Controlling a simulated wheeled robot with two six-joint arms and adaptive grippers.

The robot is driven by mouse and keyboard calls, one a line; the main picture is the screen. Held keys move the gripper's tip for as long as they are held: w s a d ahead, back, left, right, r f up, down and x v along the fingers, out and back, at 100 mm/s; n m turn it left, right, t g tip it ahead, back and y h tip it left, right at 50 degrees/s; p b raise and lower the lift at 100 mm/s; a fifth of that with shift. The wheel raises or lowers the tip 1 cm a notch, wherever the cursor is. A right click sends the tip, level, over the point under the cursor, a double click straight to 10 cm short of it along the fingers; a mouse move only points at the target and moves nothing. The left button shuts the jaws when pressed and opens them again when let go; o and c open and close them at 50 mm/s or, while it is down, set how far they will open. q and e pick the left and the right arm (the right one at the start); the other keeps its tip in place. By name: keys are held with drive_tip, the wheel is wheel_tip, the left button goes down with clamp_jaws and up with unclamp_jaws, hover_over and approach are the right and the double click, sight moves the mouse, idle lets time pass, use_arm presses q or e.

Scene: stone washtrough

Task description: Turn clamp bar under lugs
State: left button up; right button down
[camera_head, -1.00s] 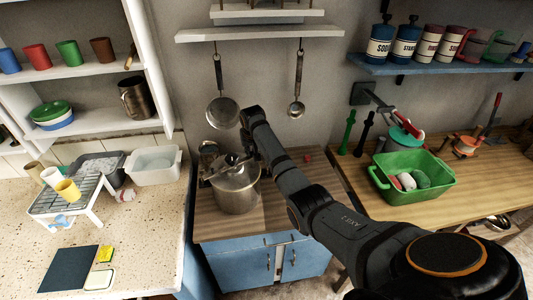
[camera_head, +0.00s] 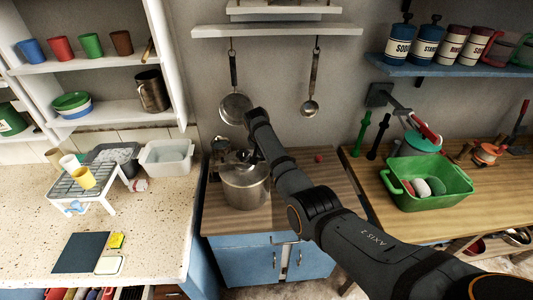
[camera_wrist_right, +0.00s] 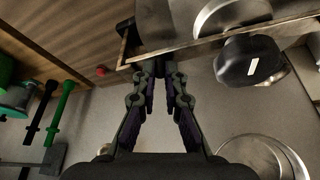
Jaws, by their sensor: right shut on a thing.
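A steel pot (camera_head: 245,190) stands on the wooden counter, its lid partly hidden behind my right arm. My right gripper (camera_head: 238,158) is at the top of this pot, small and partly covered in the head view. In the right wrist view, my right gripper (camera_wrist_right: 160,72) has its fingertips together on the clamp bar (camera_wrist_right: 200,45), near one end of it. The bar runs slantwise across the lid (camera_wrist_right: 230,15). A dark handle (camera_wrist_right: 250,62) with a white mark juts out beside the bar. The lugs cannot be made out. My left gripper is not in view.
A ladle (camera_head: 311,105) and a skimmer (camera_head: 235,105) hang on the wall behind the pot. A green basin (camera_head: 435,190) stands on the right counter. A drying rack (camera_head: 85,185) stands on the left counter. A small red thing (camera_head: 318,158) lies behind my arm.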

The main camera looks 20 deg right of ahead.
drive_tip(key=c, duration=1.4)
unclamp_jaws()
drive_tip(key=shift+r, duration=0.15)
drive_tip(key=v, duration=1.1)
drive_tip(key=shift+s+a+r, duration=0.1)
drive_tip(key=shift+r, duration=0.3)
drive_tip(key=shift+f, duration=0.1)
